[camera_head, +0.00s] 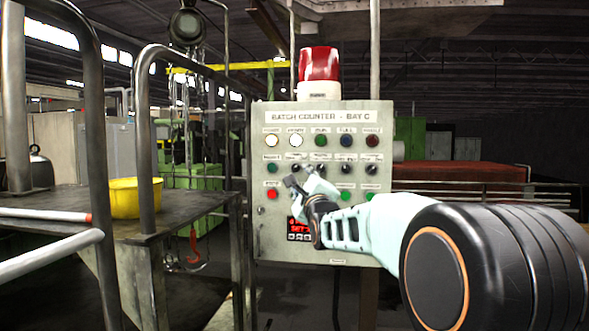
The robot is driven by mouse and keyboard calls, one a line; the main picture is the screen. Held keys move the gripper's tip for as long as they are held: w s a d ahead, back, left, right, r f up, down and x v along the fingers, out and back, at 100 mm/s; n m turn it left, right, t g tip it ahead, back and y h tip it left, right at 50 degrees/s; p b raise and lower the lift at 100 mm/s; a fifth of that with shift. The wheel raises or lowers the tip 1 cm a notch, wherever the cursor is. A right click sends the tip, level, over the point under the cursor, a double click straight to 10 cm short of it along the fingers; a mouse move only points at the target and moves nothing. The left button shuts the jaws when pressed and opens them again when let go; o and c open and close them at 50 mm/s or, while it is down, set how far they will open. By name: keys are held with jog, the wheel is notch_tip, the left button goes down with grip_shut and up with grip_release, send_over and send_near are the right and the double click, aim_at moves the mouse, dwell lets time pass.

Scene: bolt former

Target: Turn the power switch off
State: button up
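A grey control panel (282,220) headed "BATCH COUNTER - BAY C" faces me in the middle of the head view. Its middle row has a green button (272,168) at left and several dark rotary knobs (346,169) to the right. The small labels are too blurred to tell which control is the power switch. My gripper (299,175) is in front of the panel's lower middle, just below the knob row. Its two fingertips look apart, with nothing seen between them. My gripper and arm hide part of the lower panel. Contact with the panel cannot be told.
Indicator lamps (296,141) line the panel's top row, two lit white. A red button (272,194) and a red display (299,229) sit lower left. A red beacon (319,66) stands on top. At left are metal railings (148,150) and a yellow bowl (134,197) on a bench.

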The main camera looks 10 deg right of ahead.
aim_at(296, 169)
jog(key=w+p, duration=0.1)
jog(key=w, duration=0.1)
jog(key=w+r+p, duration=0.1)
jog(key=w, duration=0.2)
jog(key=w+p, duration=0.1)
jog(key=w, duration=0.1)
jog(key=shift+w+a+r, duration=0.15)
jog(key=shift+w+r, duration=0.1)
jog(key=shift+w, duration=0.15)
grip_shut()
